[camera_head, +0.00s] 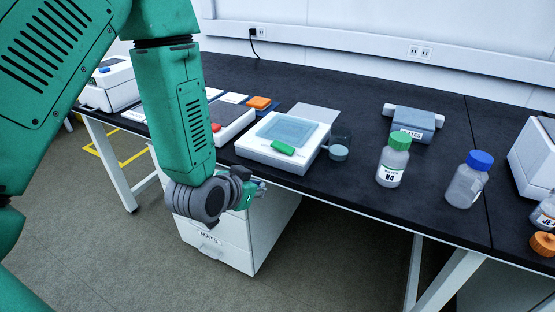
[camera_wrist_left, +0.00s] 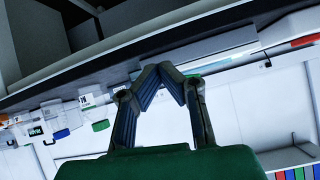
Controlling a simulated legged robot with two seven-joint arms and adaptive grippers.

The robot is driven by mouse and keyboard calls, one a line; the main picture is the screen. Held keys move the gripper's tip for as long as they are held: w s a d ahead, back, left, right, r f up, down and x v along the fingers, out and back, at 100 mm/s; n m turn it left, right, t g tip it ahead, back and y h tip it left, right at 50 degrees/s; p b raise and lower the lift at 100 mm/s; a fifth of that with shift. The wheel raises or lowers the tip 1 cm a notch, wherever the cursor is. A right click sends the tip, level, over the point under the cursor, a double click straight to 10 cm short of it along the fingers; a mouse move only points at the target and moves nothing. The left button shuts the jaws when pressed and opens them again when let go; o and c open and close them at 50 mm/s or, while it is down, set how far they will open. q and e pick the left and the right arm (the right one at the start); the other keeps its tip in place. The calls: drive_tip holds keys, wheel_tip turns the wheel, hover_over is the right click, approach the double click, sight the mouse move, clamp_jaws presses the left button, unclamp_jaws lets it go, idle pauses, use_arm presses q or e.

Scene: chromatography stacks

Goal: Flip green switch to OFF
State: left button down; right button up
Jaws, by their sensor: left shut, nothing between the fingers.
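A green switch-like piece (camera_head: 283,147) sits on the front edge of a white flat device (camera_head: 257,149) with a blue-grey top panel, on the black bench. I cannot read whether it is set to ON or OFF. My left gripper (camera_head: 262,187) is in front of the bench edge, below and left of the green piece and apart from it. In the left wrist view my left gripper's fingers (camera_wrist_left: 166,70) meet at the tips, shut and empty. My right gripper is in neither view.
A white drawer cabinet (camera_head: 240,235) stands under the bench, behind my gripper. Bare bench top lies between the bottles.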

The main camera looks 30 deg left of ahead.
use_arm(q)
drive_tip(key=w+a+r+t+b, duration=0.2)
drive_tip(key=w+r+t, duration=0.2)
drive_tip(key=r, duration=0.5)
drive_tip(key=shift+w+y+b, duration=0.3)
drive_tip(key=shift+w+y, duration=0.1)
drive_tip(key=shift+w, duration=0.4)
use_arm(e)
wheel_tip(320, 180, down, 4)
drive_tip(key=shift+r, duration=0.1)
use_arm(q)
drive_tip(key=shift+w, duration=0.1)
drive_tip(key=b, duration=0.2)
hover_over(277, 146)
drive_tip(key=f, duration=0.3)
drive_tip(key=shift+w+d, duration=0.15)
drive_tip(key=shift+d, duration=0.1)
drive_tip(key=f, duration=0.1)
drive_tip(key=f+b, duration=0.1)
drive_tip(key=shift+s+a+f, duration=0.15)
drive_tip(key=shift+s+f, duration=0.05)
drive_tip(key=shift+f, duration=0.1)
drive_tip(key=shift+a+f, duration=0.1)
drive_tip(key=shift+f, duration=0.3)
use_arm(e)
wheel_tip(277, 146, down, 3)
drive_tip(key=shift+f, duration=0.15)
